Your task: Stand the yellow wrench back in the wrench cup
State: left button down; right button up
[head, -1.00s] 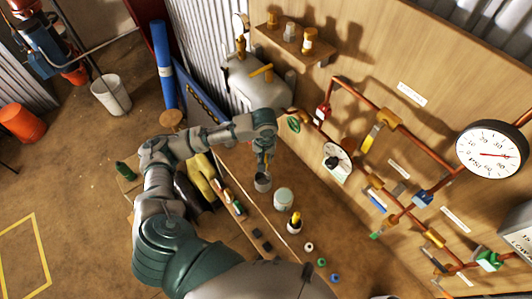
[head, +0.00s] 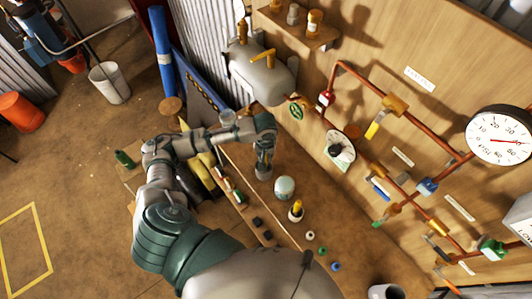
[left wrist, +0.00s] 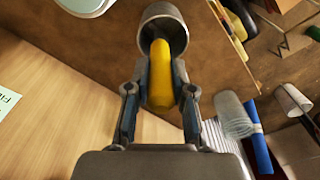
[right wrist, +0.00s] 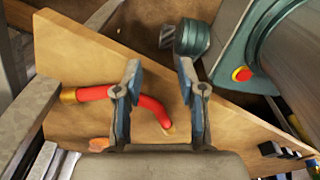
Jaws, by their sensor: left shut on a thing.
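The yellow wrench (left wrist: 161,75) is between the fingers of my left gripper (left wrist: 160,88), which is shut on it. In the left wrist view its far end reaches the mouth of the grey metal wrench cup (left wrist: 181,16) and overlaps the opening; how deep it sits is hidden. In the head view my left gripper (head: 264,161) is right above the wrench cup (head: 263,174), and the wrench is mostly hidden by the fingers. My right gripper (right wrist: 158,75) is open, with nothing between its fingertips; a red hose with a brass end lies beyond it.
A pale lidded jar (head: 284,187) and a small cup with a yellow-topped item (head: 296,213) stand right of the wrench cup. A wall panel with copper pipes, valves and a pressure gauge (head: 500,136) rises behind. Small rings lie near the bench front.

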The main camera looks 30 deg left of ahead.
pick_arm(q)
jog(key=shift+a+f, duration=0.1)
jog(key=shift+f, duration=0.15)
jog(key=shift+a+f, duration=0.2)
jog(key=shift+a, duration=0.2)
jog(key=c, duration=1.4)
grip_release()
jog(key=shift+c, duration=0.2)
jog(key=o, duration=0.5)
jog(key=shift+d, duration=0.3)
jog(key=shift+r, duration=0.1)
jog(key=r, duration=1.1)
jog(key=shift+s+d, duration=0.15)
jog(key=shift+d, duration=0.1)
jog(key=shift+d+r, duration=0.1)
jog(key=shift+r, duration=0.3)
pick_arm(e)
jog(key=shift+a, duration=0.4)
jog(key=shift+a, duration=0.15)
